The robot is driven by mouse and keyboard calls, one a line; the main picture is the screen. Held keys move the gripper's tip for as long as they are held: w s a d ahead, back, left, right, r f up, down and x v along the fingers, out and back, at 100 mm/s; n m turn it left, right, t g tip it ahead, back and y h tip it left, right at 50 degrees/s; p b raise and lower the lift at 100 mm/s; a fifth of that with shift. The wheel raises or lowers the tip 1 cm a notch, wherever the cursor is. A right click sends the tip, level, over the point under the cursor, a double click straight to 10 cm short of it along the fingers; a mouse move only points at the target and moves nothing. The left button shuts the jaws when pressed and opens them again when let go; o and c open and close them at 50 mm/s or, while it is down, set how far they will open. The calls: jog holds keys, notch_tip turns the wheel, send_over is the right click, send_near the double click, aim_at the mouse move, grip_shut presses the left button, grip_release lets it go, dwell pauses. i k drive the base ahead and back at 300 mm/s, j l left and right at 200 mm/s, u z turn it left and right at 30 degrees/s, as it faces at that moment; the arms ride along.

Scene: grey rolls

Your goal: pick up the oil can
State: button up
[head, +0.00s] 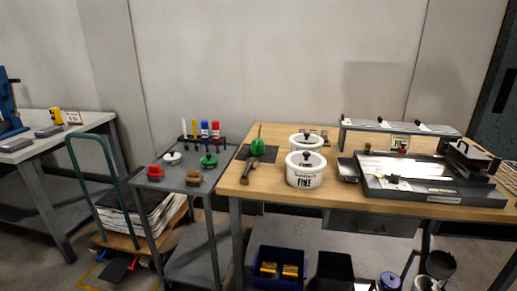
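The oil can appears to be the small green rounded thing with a thin upright spout (257,147). It is on a dark mat (268,155) near the back left of the wooden workbench (262,190). A dark tool with a brown handle (248,170) lies just in front of it. The can is small in the head view, so its details are hard to make out. My gripper is not in view.
White tubs, one marked "FINE" (305,180), stand right of the can. A flat machine (440,190) fills the bench's right side. A grey cart (170,182) with tubes, red and green items stands left. Blue and black bins (280,252) sit below the bench.

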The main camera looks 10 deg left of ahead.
aim_at(257, 144)
jog(key=i+j+u, duration=0.1)
jog(key=i+j, duration=0.3)
jog(key=i+j+u, duration=0.1)
jog(key=i+j, duration=0.25)
jog(key=i, duration=0.15)
jog(key=i+j+u, duration=0.1)
jog(key=i+j, duration=0.2)
jog(key=i, duration=0.15)
jog(key=i+j+u, duration=0.15)
jog(key=i+j, duration=0.15)
jog(key=i, duration=0.2)
jog(key=i+j+u, duration=0.1)
jog(key=i, duration=0.35)
jog(key=j, duration=0.1)
